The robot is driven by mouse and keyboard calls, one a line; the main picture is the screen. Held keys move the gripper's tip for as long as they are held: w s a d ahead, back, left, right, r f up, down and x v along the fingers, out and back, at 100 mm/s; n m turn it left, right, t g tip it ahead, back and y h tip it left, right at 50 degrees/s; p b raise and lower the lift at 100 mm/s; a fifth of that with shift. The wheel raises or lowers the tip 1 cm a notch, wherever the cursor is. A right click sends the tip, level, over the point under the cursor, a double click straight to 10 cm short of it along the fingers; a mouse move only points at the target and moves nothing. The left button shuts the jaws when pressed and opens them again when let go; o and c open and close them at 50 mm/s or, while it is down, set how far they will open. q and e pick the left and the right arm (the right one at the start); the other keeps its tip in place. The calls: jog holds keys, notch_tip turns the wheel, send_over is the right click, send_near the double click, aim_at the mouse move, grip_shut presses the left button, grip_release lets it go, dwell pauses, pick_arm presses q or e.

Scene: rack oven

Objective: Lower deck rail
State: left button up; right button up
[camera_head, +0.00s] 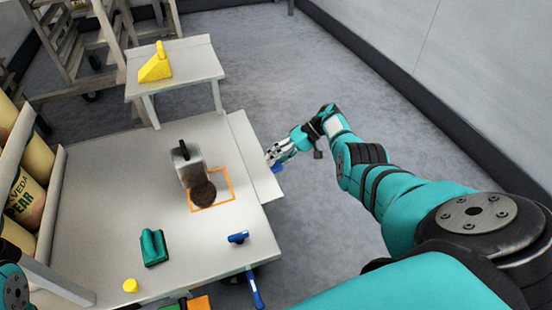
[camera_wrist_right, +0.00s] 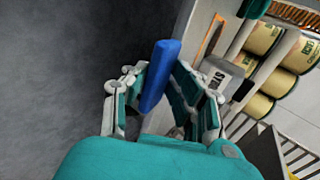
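My right gripper (camera_head: 279,152) is at the right edge of the pale deck table (camera_head: 105,255). A blue handle (camera_head: 277,168) shows at its fingertips. In the right wrist view the blue handle (camera_wrist_right: 160,75) lies between the two converging fingers, which appear closed on its sides. A long pale panel (camera_head: 254,158) runs along the table's right side, beside the handle; it looks about level with the top. My left gripper is not in view; only a bit of that arm shows at the lower left.
A metal container (camera_head: 188,163) and a dark round pile (camera_head: 203,194) are by an orange square outline. A green object (camera_head: 154,247), yellow cup (camera_head: 131,285) and blue-handled item (camera_head: 238,237) lie nearer. A blue lever (camera_head: 255,289) hangs at the front edge. Floor right is clear.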

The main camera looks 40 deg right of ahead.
jog(key=shift+o, duration=0.9)
jog(key=shift+f, duration=0.25)
jog(key=shift+r, duration=0.15)
jog(key=shift+d+r, duration=0.2)
jog(key=v, duration=1.1)
jog(key=shift+d, duration=0.15)
jog(key=shift+s, duration=0.1)
